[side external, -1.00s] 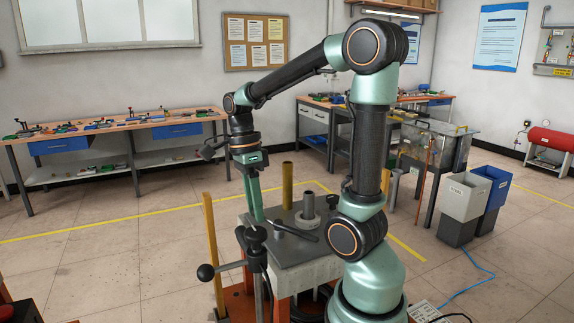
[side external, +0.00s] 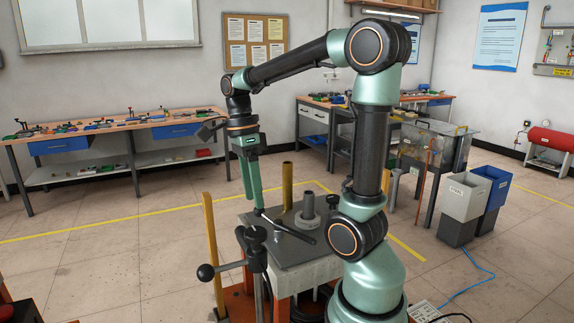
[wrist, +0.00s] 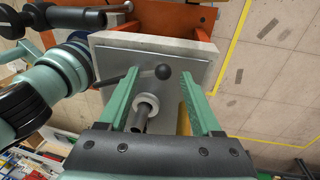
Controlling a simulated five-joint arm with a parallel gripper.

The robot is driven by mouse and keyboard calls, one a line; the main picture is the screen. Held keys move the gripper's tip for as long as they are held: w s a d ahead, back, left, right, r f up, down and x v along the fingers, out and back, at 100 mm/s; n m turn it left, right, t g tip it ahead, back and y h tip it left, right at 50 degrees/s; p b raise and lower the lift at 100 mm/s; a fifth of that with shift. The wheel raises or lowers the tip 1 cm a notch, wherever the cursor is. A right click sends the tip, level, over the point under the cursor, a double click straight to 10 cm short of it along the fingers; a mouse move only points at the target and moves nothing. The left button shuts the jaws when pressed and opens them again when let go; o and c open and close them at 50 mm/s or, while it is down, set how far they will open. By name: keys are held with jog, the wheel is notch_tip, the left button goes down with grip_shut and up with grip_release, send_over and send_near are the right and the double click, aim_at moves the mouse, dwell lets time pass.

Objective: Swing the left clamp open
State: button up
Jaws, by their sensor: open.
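My gripper (side external: 252,206) is open, pointing down over the left side of the grey plate. The plate (wrist: 120,62) also shows in the wrist view. A black lever (side external: 292,229) slants across the plate, its left end beside my fingertips. In the wrist view, its round black knob (wrist: 163,72) appears between my two spread fingers (wrist: 160,82); contact cannot be told. A black clamp-like fitting (side external: 256,242) with a ball-ended handle (side external: 206,272) stands at the plate's front left. Which part is the left clamp is unclear.
A grey cylinder (side external: 308,204) stands in a ring on the plate, near my fingers in the wrist view (wrist: 145,112). A yellow post (side external: 287,180) stands behind the plate and another (side external: 212,250) at its left. A small black knob (side external: 333,201) is at the right.

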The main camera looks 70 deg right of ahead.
notch_tip(320, 180, up, 9)
jog(key=w, duration=0.1)
jog(key=shift+w+d+f, duration=0.2)
jog(key=shift+d, duration=0.15)
dwell(0.7)
